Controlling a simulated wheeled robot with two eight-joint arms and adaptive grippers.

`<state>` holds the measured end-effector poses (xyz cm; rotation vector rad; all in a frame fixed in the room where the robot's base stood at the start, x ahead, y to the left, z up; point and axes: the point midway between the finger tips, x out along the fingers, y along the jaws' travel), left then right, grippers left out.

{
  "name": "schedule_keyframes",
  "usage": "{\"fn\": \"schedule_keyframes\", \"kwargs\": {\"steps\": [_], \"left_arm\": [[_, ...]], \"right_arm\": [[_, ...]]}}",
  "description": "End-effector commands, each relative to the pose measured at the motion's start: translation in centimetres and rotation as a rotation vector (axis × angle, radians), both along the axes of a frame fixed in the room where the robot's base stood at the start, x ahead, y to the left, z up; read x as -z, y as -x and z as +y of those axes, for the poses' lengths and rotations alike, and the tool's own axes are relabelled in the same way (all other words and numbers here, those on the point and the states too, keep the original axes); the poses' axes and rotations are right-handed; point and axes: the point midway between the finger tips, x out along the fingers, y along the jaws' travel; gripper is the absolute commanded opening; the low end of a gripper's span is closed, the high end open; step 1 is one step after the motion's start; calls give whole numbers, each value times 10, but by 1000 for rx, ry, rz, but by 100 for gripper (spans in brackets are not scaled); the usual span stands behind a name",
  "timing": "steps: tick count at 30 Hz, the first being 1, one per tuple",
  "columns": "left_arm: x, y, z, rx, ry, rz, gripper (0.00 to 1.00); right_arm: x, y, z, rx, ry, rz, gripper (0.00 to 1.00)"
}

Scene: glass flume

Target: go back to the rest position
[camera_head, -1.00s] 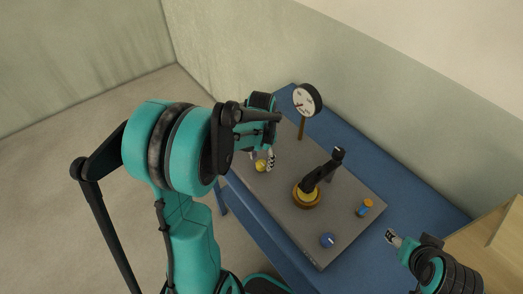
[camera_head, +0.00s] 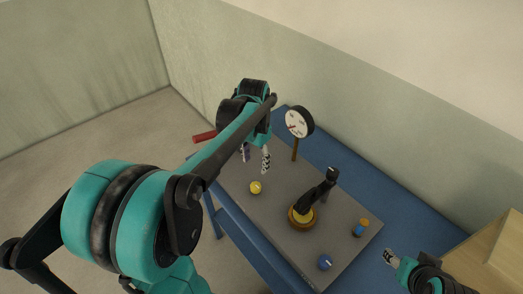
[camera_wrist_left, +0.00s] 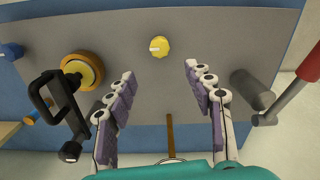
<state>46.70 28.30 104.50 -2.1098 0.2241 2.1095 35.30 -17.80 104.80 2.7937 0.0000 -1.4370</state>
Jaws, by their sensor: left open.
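My left gripper (camera_head: 256,157) hangs above the far left part of the grey panel (camera_head: 284,180), clear of it. In the left wrist view the left gripper (camera_wrist_left: 165,98) is open, with nothing between its fingers. A yellow knob (camera_head: 256,188) sits on the panel and shows beyond the fingertips in the left wrist view (camera_wrist_left: 158,46). My right gripper (camera_head: 391,257) is at the lower right of the head view, near the table's edge; it is too small to tell whether its jaws are open.
A black crank on a yellow-brown hub (camera_head: 302,217), a blue knob (camera_head: 325,262) and an orange-blue knob (camera_head: 360,228) stand on the panel. A round gauge (camera_head: 299,123) rises on a post behind. A red bar (camera_head: 205,137) shows left. A wooden box (camera_head: 490,255) is at right.

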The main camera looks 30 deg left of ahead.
Motion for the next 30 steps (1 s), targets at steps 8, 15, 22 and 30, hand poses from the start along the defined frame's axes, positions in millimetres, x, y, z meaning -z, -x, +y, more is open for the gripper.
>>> {"fn": "schedule_keyframes", "kwargs": {"steps": [8, 15, 22, 30], "left_arm": [[-1, 3, -3, -3, -3, -12, 53], [-15, 37, -39, -56, -24, -178, 53], [-14, 83, -79, -134, -3, -416, 53], [0, 111, -103, -196, 55, -593, 53]], "right_arm": [[0, 0, 0, 0, 0, 0, 53], [2, 0, 0, 0, 0, 0, 53], [4, 0, 0, 0, 0, 0, 53], [5, 0, 0, 0, 0, 0, 53]]}}
